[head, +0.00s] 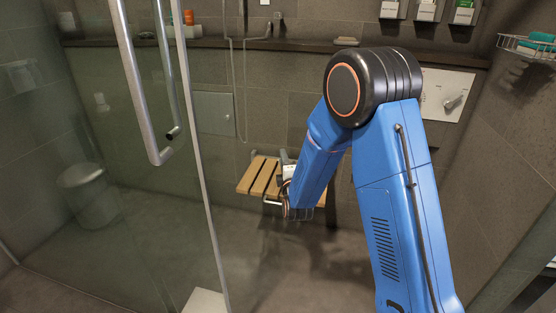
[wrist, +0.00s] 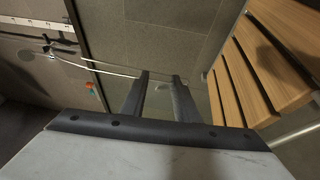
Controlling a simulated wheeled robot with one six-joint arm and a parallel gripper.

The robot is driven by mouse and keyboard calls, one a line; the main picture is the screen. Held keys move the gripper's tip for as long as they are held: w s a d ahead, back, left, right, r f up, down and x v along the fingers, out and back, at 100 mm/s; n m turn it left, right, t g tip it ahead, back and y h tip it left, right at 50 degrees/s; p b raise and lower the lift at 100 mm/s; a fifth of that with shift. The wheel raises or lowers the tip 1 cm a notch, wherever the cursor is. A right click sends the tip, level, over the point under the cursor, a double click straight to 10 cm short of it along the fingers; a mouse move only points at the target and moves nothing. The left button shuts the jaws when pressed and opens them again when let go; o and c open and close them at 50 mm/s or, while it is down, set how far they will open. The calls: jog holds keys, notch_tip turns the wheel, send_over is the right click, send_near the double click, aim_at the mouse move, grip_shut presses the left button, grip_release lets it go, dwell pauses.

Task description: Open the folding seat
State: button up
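The folding seat (head: 257,176) has light wooden slats and hangs on the back shower wall. In the head view it lies about level, sticking out from the wall. Its right part is hidden behind my arm. In the wrist view its slats (wrist: 272,62) fill the right side, beside my gripper (wrist: 160,82). The two dark fingers are apart with a gap between them, and I see nothing gripped. In the head view my gripper (head: 287,205) is small and partly hidden at the seat's front edge; whether it touches the seat I cannot tell.
A glass door with a metal handle (head: 151,152) stands at the left. A bin (head: 88,196) shows through the glass. A wire basket (head: 527,45) hangs on the right wall, and a mixer plate (head: 436,95) is on the back wall. The floor before the seat is clear.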

jog(key=s+a, duration=0.1)
jog(key=s, duration=1.1)
jog(key=shift+s+a+f, duration=0.15)
jog(key=shift+s+f, duration=0.05)
jog(key=shift+f, duration=0.15)
